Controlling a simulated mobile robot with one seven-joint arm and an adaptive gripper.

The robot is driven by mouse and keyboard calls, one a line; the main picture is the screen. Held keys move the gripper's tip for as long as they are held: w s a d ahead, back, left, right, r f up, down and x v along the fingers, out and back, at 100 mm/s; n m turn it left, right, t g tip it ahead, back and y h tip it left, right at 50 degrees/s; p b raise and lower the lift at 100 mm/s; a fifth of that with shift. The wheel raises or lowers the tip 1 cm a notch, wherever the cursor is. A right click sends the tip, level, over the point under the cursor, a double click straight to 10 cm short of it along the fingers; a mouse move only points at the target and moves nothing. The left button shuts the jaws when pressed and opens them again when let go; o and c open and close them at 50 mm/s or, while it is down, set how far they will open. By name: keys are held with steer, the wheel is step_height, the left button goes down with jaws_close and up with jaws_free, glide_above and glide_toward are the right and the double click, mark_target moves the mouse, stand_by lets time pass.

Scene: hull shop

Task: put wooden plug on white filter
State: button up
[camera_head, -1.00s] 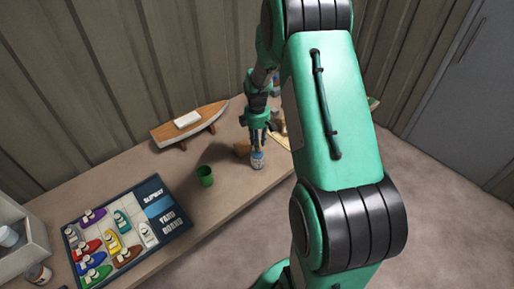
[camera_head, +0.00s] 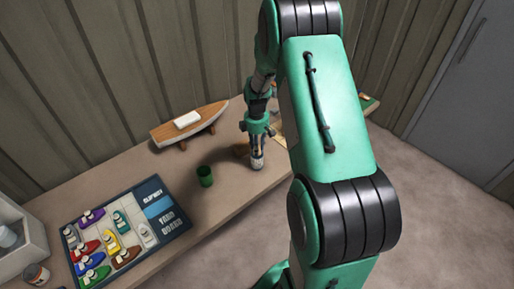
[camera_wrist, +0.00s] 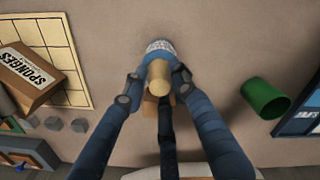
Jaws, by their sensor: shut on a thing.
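The wooden plug (camera_wrist: 159,82) is a tan cylinder between the two fingers of my gripper (camera_wrist: 157,78) in the wrist view. My gripper is shut on it. The white filter (camera_wrist: 159,46) shows just beyond the plug, in line with it. It also shows in the head view (camera_head: 257,164), standing on the bench directly below my gripper (camera_head: 257,153). The fingers hide part of both things. I cannot tell whether the plug touches the filter or is slightly above it.
A green cup (camera_head: 205,176) stands left of my gripper. A model boat (camera_head: 190,123) is behind, and a board with several small boats (camera_head: 165,205) lies farther left. A sponges box (camera_wrist: 27,77) sits on a gridded mat (camera_wrist: 75,82). A brown block (camera_wrist: 150,108) is close by.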

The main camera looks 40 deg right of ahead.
steer(key=shift+f, duration=0.1)
steer(key=o, duration=0.8)
steer(key=shift+o, duration=0.2)
step_height(320, 180, up, 12)
steer(key=p, duration=0.1)
steer(key=shift+r+p, duration=0.2)
steer(key=shift+p, duration=0.2)
steer(key=shift+a, duration=0.1)
stand_by(0.4)
